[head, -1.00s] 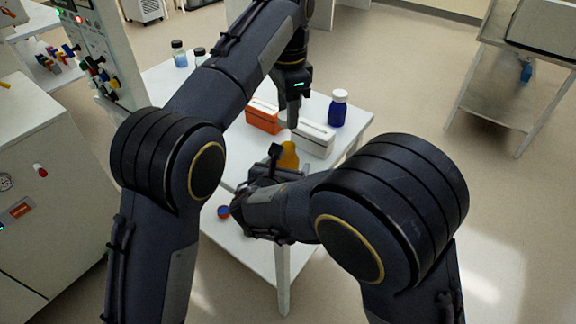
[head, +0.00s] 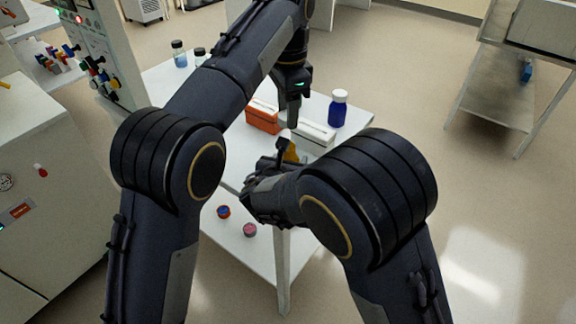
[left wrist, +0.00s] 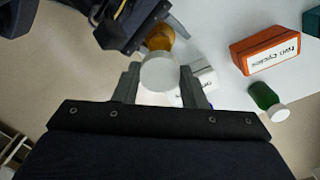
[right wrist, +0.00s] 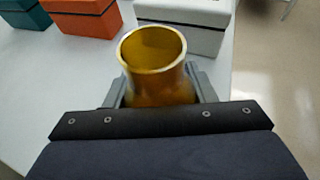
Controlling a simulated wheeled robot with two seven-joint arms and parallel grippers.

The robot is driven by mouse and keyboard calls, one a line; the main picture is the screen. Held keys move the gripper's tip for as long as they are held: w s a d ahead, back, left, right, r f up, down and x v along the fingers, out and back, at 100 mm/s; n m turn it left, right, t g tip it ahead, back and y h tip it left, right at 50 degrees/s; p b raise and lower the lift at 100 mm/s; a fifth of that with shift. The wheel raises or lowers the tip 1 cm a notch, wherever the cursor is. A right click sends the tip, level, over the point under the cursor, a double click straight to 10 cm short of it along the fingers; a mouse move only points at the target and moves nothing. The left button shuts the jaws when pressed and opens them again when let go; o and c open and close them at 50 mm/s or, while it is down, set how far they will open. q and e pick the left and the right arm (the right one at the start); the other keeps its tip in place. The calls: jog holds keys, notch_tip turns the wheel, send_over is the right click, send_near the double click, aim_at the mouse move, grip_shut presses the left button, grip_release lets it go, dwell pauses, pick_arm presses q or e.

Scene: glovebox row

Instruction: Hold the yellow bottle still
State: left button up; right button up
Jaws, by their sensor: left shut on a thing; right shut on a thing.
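The yellow bottle (right wrist: 158,85) stands in my right gripper (right wrist: 160,92), which is shut on its body; its mouth is open and uncapped. In the head view the bottle (head: 290,154) is partly hidden by my right gripper (head: 283,162). My left gripper (left wrist: 160,78) is shut on a white cap (left wrist: 160,73), apart from the bottle. The bottle (left wrist: 160,37) shows just beyond the cap in the left wrist view. In the head view my left gripper (head: 291,118) is above the bottle, pointing down.
An orange box (head: 262,118) and a white box (head: 316,137) lie just behind the bottle on the white table. A blue bottle (head: 338,110) stands to their right. A green bottle (left wrist: 263,96) shows in the left wrist view. Small round items (head: 223,212) lie on the lower shelf.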

jog(key=c, duration=0.5)
pick_arm(q)
jog(key=shift+f, duration=2.5)
pick_arm(e)
jog(key=shift+c, duration=0.2)
pick_arm(q)
jog(key=shift+f, duration=0.9)
jog(key=shift+f, duration=1)
jog(key=shift+r, duration=0.2)
jog(key=o, duration=0.9)
pick_arm(e)
jog(key=shift+r, duration=0.1)
grip_shut()
